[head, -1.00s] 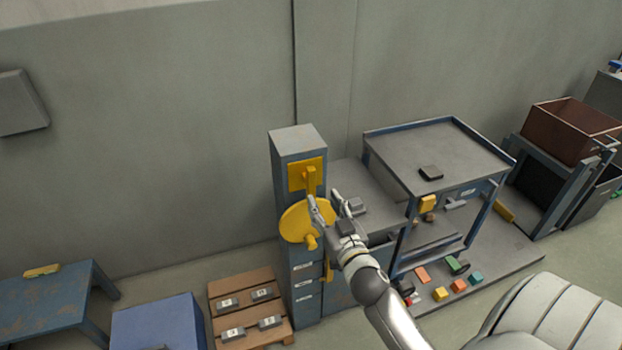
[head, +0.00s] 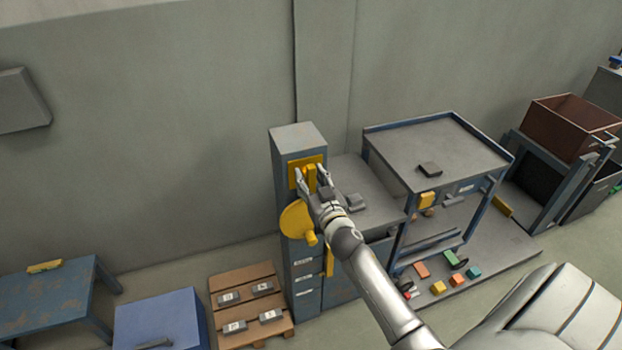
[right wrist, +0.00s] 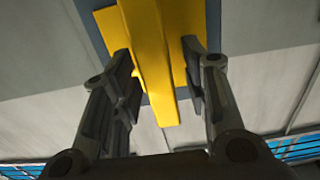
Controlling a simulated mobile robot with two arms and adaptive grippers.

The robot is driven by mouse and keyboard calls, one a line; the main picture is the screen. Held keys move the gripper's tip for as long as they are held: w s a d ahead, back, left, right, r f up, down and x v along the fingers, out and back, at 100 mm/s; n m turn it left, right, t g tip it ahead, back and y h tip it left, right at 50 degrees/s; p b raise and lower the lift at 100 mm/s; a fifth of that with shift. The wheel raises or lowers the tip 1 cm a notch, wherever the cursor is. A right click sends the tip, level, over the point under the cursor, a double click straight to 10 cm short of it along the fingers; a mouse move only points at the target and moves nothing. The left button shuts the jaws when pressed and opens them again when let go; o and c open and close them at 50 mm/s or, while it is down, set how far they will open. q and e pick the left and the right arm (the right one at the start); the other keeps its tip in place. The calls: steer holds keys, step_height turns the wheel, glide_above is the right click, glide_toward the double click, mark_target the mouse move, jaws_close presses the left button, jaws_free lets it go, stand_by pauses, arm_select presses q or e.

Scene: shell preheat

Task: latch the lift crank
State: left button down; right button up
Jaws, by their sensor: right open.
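The lift column (head: 297,141) is a blue-grey post with a yellow plate near its top. A yellow latch lever (head: 311,178) sticks out from that plate. A yellow round crank disc (head: 294,220) with a knob (head: 312,239) sits just below it, partly hidden by my gripper. My right gripper (head: 311,174) is open at the latch lever. In the right wrist view the yellow lever (right wrist: 152,60) lies between the two open fingers (right wrist: 165,85), and I see gaps beside it near the fingertips. My left gripper is not in view.
A grey lift table (head: 440,150) with a dark block (head: 429,168) stands to the right. Several coloured blocks lie on the low platform beneath. A wooden pallet (head: 246,280) with grey blocks and a blue table (head: 45,290) are at left.

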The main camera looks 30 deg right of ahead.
jaws_close()
steer(key=shift+n, duration=0.4)
steer(key=n, duration=0.3)
steer(key=shift+a+f+n, duration=0.1)
steer(key=shift+a+n, duration=0.1)
steer(key=shift+n, duration=0.1)
steer(key=n, duration=0.2)
steer(key=n+b, duration=0.1)
steer(key=n, duration=0.1)
steer(key=shift+w+a+f+n, duration=0.1)
steer(key=shift+a+n, duration=0.05)
steer(key=shift+n, duration=0.15)
steer(key=n, duration=0.4)
steer(key=shift+a+f+n+b, duration=0.1)
steer(key=shift+f+n+b, duration=0.1)
steer(key=shift+n+b, duration=0.1)
steer(key=shift+f+n, duration=0.2)
steer(key=shift+n, duration=2)
steer(key=shift+a, duration=0.1)
